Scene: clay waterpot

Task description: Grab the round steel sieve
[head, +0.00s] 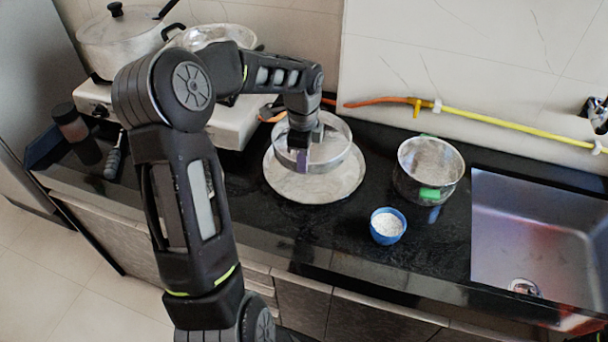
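The round steel sieve (340,132), a shallow shiny ring, sits on a wide round pale metal tray (285,190) on the dark counter. My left gripper (303,160) points down at the left part of the sieve, its fingers overlapping the ring in the head view. The wrist hides part of the sieve's left rim. I cannot tell whether the fingers are open, shut or touching the rim. My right gripper is not in view.
A steel pot with green grips (430,168) and a blue cup of white powder (387,226) stand right of the tray. A sink (535,235) is at the right. A white stove (235,122) with a lidded pot (120,40) is at the left. A yellow hose (490,120) runs behind.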

